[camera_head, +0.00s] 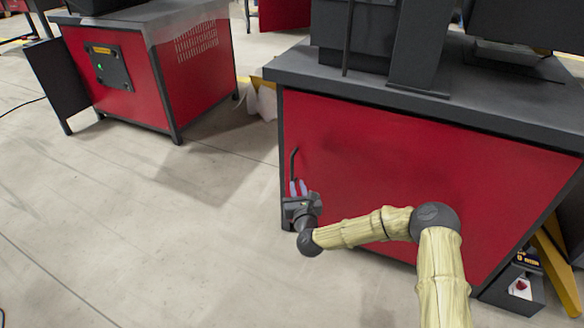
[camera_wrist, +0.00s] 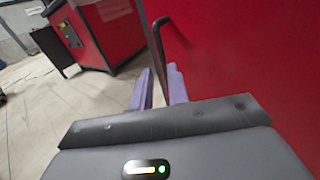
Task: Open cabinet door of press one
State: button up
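The red cabinet door (camera_head: 400,175) is the front of the near press cabinet and looks shut. It also fills the right of the wrist view (camera_wrist: 250,60). A dark upright bar handle (camera_head: 292,163) is at the door's left edge; in the wrist view the handle (camera_wrist: 157,42) runs down toward the gap between my fingers. My gripper (camera_head: 298,188) is at the lower part of the handle. Its two purple fingers (camera_wrist: 158,88) stand apart, with the bar lined up between them. Whether they touch the bar cannot be told. The handle's lower end is hidden.
The press's dark top (camera_head: 440,95) overhangs the door. A second red cabinet (camera_head: 135,75) with a dark panel stands at the far left. Grey floor (camera_head: 130,220) is clear left of the near cabinet. A yellow brace (camera_head: 556,265) and a small dark box (camera_head: 517,290) are at the lower right.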

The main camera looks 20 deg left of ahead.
aim_at(292, 165)
jog(key=b+x, duration=0.4)
jog(key=x, duration=0.7)
jog(key=shift+w+f, duration=0.1)
jog(key=shift+f, duration=0.05)
jog(key=shift+w+a, duration=0.25)
jog(key=shift+w, duration=0.15)
grip_shut()
